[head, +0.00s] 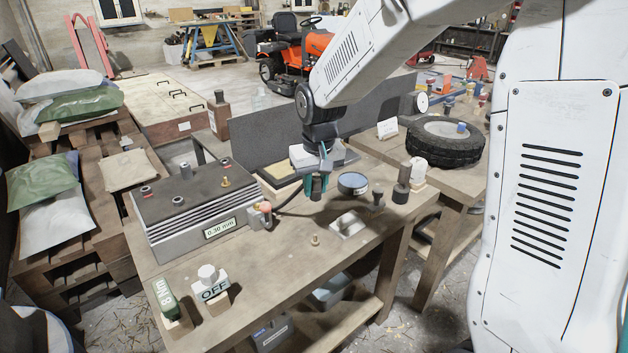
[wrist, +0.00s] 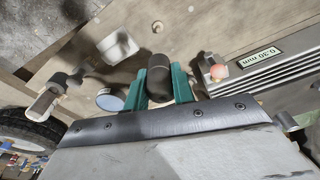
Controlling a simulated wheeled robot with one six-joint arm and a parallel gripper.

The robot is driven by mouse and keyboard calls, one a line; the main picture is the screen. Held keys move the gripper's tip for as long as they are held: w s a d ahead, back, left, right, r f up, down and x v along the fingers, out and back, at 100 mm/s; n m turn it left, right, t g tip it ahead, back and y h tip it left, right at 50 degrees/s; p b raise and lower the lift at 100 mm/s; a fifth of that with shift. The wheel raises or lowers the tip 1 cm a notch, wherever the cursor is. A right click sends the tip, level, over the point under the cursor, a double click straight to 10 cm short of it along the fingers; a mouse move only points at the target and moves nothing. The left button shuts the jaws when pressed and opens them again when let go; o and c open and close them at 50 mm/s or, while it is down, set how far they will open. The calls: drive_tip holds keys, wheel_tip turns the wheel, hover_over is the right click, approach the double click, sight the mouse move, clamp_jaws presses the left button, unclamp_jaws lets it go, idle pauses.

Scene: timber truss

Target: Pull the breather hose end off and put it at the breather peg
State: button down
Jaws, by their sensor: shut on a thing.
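My gripper (head: 318,186) hangs above the workbench, just right of the grey finned block (head: 195,225). In the wrist view its green fingers (wrist: 160,90) are shut on a dark, rounded cylinder, the breather hose end (wrist: 158,72). In the head view a black hose (head: 290,200) curves from near the block's right corner up to the gripper. The hose end is mostly hidden there by the fingers. A small brass peg (head: 315,240) stands on the bench in front, and a dark-topped peg (head: 378,196) stands to the right; I cannot tell which is the breather peg.
A dark panel (head: 290,130) rises behind. The bench front is fairly clear.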

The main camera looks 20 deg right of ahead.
drive_tip(key=shift+f, duration=5.3)
drive_tip(key=shift+f, duration=0.25)
drive_tip(key=shift+f, duration=1.5)
drive_tip(key=c, duration=1.1)
unclamp_jaws()
